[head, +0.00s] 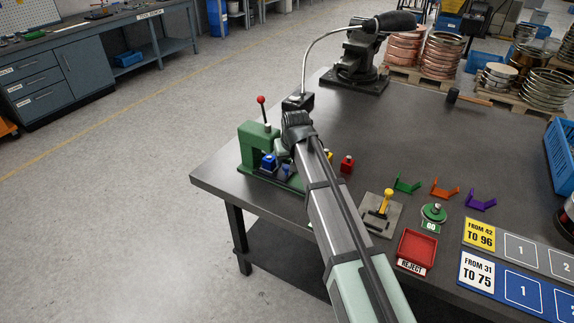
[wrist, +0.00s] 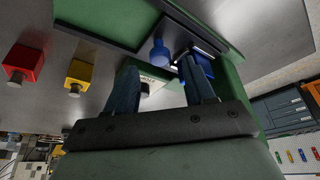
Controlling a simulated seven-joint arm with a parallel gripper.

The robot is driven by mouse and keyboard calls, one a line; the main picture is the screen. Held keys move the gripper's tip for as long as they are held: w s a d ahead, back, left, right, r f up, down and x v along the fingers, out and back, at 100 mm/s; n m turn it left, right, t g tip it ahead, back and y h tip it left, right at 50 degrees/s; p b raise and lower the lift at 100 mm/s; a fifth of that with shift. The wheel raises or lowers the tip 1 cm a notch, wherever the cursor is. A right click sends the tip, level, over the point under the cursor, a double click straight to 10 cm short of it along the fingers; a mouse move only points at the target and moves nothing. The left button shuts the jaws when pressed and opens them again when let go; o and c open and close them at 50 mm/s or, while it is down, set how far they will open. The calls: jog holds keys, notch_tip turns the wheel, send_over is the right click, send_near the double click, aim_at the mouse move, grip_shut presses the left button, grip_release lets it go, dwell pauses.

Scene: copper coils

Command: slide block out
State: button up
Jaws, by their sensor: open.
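A green fixture (head: 250,148) with a red-knobbed lever stands at the table's left edge. A blue block (head: 268,162) sits at it, and a second small blue piece (head: 287,170) is beside my arm. In the wrist view a blue knobbed piece (wrist: 159,52) lies beyond my fingertips, and a blue block (wrist: 196,60) is close by the right finger; I cannot tell whether they touch. My gripper (wrist: 163,82) is open over the green fixture, its fingers apart. A white label and a dark round part show between them. My arm hides part of the fixture in the head view.
A yellow block (wrist: 80,71) and a red block (wrist: 25,63) stand beside the fixture. A grey plate with a yellow handle (head: 384,208), a red reject tray (head: 416,247) and coloured brackets (head: 445,188) lie to the right. The table's back middle is clear.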

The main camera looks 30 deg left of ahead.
aim_at(287, 167)
jog(key=shift+x, duration=1.7)
grip_shut()
jog(key=shift+d, duration=0.1)
